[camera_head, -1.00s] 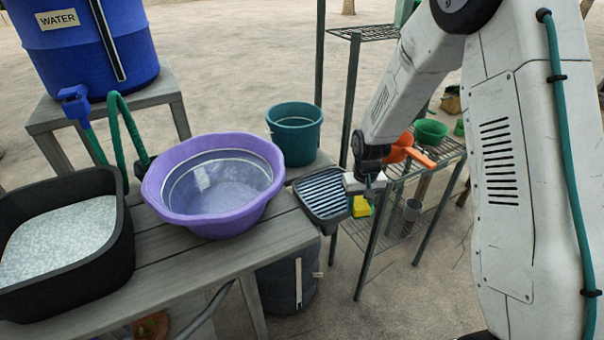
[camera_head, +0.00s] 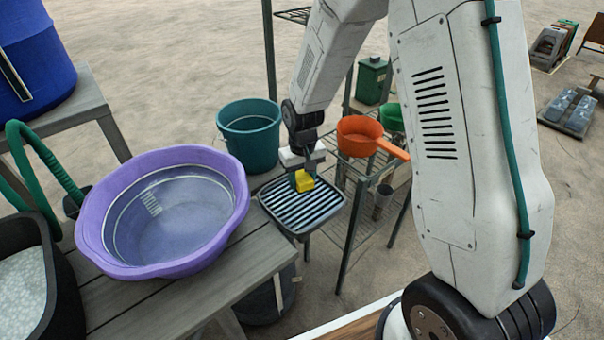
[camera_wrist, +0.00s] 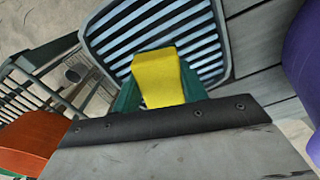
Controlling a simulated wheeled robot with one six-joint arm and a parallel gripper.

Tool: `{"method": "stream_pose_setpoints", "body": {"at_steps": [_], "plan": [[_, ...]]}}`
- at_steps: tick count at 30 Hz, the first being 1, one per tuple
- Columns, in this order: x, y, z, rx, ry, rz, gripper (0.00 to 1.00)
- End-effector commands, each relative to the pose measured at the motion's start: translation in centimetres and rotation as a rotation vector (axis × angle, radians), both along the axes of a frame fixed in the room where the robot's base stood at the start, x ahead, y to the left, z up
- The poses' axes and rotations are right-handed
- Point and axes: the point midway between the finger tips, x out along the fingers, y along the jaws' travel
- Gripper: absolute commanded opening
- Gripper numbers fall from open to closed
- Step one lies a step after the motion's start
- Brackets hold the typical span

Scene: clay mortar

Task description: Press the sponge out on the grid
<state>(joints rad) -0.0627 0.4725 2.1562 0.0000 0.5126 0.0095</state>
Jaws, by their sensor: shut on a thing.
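A yellow sponge (camera_head: 304,181) is held between the green fingers of my gripper (camera_head: 303,181). It also shows in the wrist view (camera_wrist: 158,77), with one finger at each side. The grid (camera_head: 303,205) is a dark tray with pale bars at the end of the wooden bench. The sponge is over the far part of the grid. I cannot tell whether it touches the bars. In the wrist view the grid (camera_wrist: 205,45) lies behind the sponge, and the sponge and my gripper hide part of it.
A purple basin (camera_head: 97,235) with water stands left of the grid on the bench (camera_head: 225,275). A teal bucket (camera_head: 250,145) is just behind the grid. An orange scoop (camera_head: 358,135) and a green bowl (camera_head: 392,117) sit on the wire rack at the right.

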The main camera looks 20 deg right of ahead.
Motion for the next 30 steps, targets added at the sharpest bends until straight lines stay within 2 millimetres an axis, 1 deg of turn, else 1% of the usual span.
{"method": "stream_pose_setpoints", "body": {"at_steps": [9,15,21,30], "plan": [[0.0,0.0,-3.4,0.001,0.002,-0.001,0.19],[0.0,0.0,-4.8,0.001,0.000,-0.001,0.19],[0.1,0.0,-5.2,0.001,-0.002,-0.001,0.19],[0.1,0.0,-5.2,0.001,-0.002,-0.001,0.19]]}}
